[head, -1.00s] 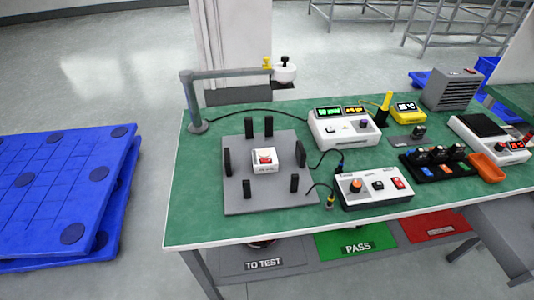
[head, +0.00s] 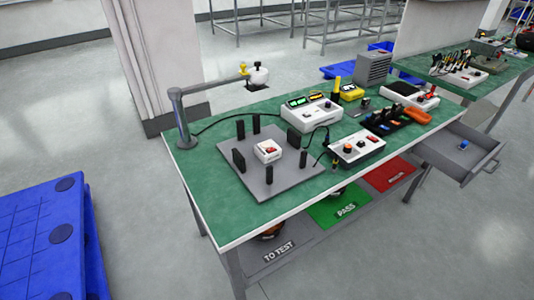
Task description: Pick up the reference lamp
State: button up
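My gripper is not in view. No object is plainly marked as the reference lamp, and I cannot tell which one it is. A black holder (head: 399,130) on the green bench (head: 222,198) carries several small dark-topped pieces with coloured fronts. A small dark piece (head: 366,103) stands on a dark pad left of the white-and-black instrument. A small blue item (head: 463,145) lies in the open grey drawer (head: 484,163) at the right. A white box with a red top button (head: 267,150) sits on a grey plate (head: 283,183) among black posts.
A white instrument with green displays (head: 312,110), a control box (head: 357,147) and an orange tray (head: 416,114) crowd the bench. A grey post with a horizontal arm (head: 181,115) stands at its left. Blue pallets (head: 40,240) lie at left. The floor in front is clear.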

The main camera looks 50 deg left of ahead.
aim_at(259, 149)
jog(key=k, duration=0.75)
jog(key=z, duration=1.15)
jog(key=i, duration=0.1)
jog(key=u, duration=3.45)
jog(key=i, duration=1)
jog(key=z, duration=0.1)
